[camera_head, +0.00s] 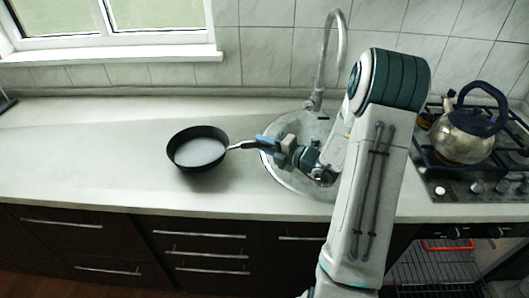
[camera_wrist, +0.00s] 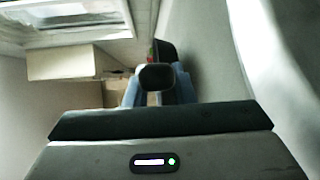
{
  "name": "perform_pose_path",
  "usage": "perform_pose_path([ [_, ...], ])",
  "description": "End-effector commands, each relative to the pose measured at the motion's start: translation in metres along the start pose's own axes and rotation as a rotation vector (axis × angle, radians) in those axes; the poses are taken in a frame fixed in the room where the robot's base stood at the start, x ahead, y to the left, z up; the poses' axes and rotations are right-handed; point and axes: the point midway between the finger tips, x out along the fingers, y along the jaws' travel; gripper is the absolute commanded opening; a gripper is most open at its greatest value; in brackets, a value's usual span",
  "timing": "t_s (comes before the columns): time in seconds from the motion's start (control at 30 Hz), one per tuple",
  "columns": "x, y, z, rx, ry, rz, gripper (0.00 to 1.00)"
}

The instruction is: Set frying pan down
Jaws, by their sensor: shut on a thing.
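The black frying pan (camera_head: 198,150) is over the pale counter (camera_head: 90,165), left of the sink, in the head view. It looks about level, with its open side up. I cannot tell whether its base touches the counter. Its handle points right, to my gripper (camera_head: 258,142), which is shut on it beside the sink's left edge. In the wrist view, a dark rounded end, apparently of the handle (camera_wrist: 156,76), sits between the blue fingers of my gripper (camera_wrist: 158,92). The pan's bowl is not clearly visible there.
A round steel sink (camera_head: 283,182) with a tall tap (camera_head: 322,70) lies right of the pan, partly behind my arm. A kettle (camera_head: 463,136) stands on the gas hob (camera_head: 455,185) at the right. The counter left of the pan is clear. A window (camera_head: 110,25) is behind.

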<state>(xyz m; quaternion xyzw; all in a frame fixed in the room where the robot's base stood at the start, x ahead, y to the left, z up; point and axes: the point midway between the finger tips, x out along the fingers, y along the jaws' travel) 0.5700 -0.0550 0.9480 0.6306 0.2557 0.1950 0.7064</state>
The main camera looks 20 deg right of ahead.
Motion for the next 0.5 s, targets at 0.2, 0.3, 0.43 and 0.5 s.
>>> perform_pose_path([
  [0.2,0.004,-0.025,-0.002,0.003,0.002,0.003,0.00],
  [0.3,0.004,-0.029,-0.003,0.000,0.001,0.004,0.00],
  [0.43,0.004,-0.030,-0.003,0.000,0.001,0.004,0.00],
  [0.5,0.004,-0.030,-0.003,0.000,0.001,0.004,0.00],
])
